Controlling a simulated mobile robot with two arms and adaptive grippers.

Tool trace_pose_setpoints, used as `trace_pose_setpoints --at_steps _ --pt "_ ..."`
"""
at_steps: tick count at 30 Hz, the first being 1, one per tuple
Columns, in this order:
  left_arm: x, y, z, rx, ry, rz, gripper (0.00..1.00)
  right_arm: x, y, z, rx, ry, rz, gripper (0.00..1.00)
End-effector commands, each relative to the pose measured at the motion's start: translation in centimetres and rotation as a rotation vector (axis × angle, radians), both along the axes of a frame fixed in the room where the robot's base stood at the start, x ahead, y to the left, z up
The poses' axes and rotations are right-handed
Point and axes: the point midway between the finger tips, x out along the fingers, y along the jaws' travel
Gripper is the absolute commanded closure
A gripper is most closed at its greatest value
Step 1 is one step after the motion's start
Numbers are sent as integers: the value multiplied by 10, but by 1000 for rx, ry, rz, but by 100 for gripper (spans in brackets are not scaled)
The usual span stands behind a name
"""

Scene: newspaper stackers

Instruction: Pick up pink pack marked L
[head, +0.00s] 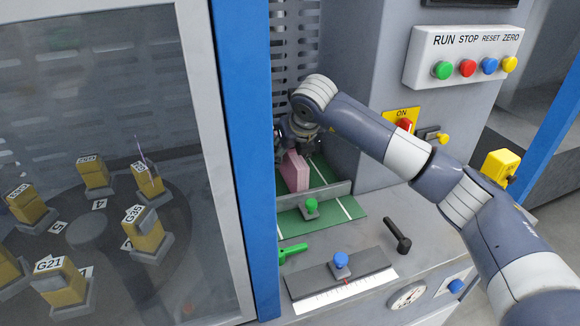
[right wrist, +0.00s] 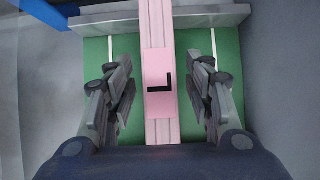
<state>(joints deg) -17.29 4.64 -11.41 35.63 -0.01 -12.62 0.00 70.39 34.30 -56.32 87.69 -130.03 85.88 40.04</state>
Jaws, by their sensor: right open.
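The pink pack marked L (right wrist: 159,60) stands on a green mat (right wrist: 97,50); the black L shows on its top face in the right wrist view. The pack (head: 295,171) also shows in the head view, behind a low grey bar. My right gripper (right wrist: 165,98) is open, with one finger on each side of the pack and a gap on both sides. In the head view the right gripper (head: 297,148) is above and behind the pack and partly hides it. My left gripper is not in view.
A low grey bar (head: 325,193) with a green knob crosses the mat. A blue post (head: 248,150) and a glass panel stand close on the left. A black lever (head: 397,236) and a blue-knobbed slide (head: 341,262) are in front. A button panel (head: 463,57) is on the right.

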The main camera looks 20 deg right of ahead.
Motion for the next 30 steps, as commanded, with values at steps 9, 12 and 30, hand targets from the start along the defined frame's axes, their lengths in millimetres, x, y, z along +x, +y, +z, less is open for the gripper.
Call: trace_pose_setpoints --at_steps 9,12,30 --pt "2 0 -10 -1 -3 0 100 22 0 -34 -1 3 0 52" --pt "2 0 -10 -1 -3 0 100 23 0 -33 -1 2 1 52" --pt "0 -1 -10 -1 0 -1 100 23 0 -31 0 -1 0 100"
